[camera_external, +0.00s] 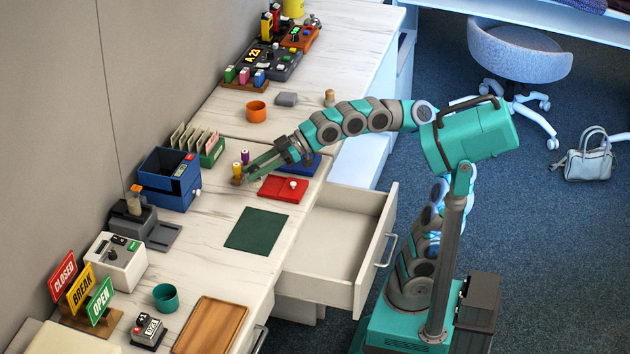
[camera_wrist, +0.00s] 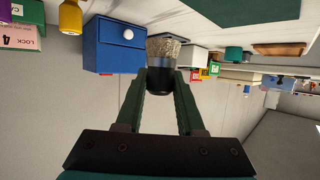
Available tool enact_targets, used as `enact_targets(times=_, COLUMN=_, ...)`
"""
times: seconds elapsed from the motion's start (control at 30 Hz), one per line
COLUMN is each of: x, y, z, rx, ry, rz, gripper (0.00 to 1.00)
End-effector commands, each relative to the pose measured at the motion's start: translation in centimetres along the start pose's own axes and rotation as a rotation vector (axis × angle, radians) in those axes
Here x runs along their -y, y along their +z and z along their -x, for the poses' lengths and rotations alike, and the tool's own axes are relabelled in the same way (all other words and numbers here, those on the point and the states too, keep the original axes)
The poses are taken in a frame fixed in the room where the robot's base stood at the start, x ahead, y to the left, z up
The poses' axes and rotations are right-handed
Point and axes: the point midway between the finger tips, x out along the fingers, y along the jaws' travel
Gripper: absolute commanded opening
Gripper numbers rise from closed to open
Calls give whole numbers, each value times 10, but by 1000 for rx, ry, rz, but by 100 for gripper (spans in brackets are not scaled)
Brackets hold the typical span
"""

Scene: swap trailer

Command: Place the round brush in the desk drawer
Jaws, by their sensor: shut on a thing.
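My gripper (camera_external: 247,174) is over the desk, left of the red tray (camera_external: 283,189). In the wrist view my gripper (camera_wrist: 160,82) has its fingertips shut on the round brush (camera_wrist: 165,50), with a dark handle and a pale speckled bristle end. The bristles point away from the gripper. In the external view the brush is small and largely hidden by the fingers. The desk drawer (camera_external: 383,237) is pulled out at the desk's right side, and its visible floor is empty.
A blue box (camera_external: 157,197) with a knob stands left of my gripper; it also shows in the wrist view (camera_wrist: 112,50). Yellow and purple cylinders (camera_external: 241,160) stand close behind the fingers. A dark green mat (camera_external: 257,231) lies clear on the desk beside the drawer.

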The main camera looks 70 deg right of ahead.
Motion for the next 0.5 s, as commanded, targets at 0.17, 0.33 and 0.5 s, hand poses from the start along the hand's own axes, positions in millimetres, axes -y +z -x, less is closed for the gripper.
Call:
enact_targets(times=0.17, x=70, y=14, z=9, rx=3, ry=-140, rz=60, gripper=0)
enact_targets(times=0.33, x=105, y=23, z=15, rx=4, ry=-207, rz=88, gripper=0)
enact_targets(times=0.5, x=113, y=23, z=7, rx=7, ry=-228, rz=96, gripper=0)
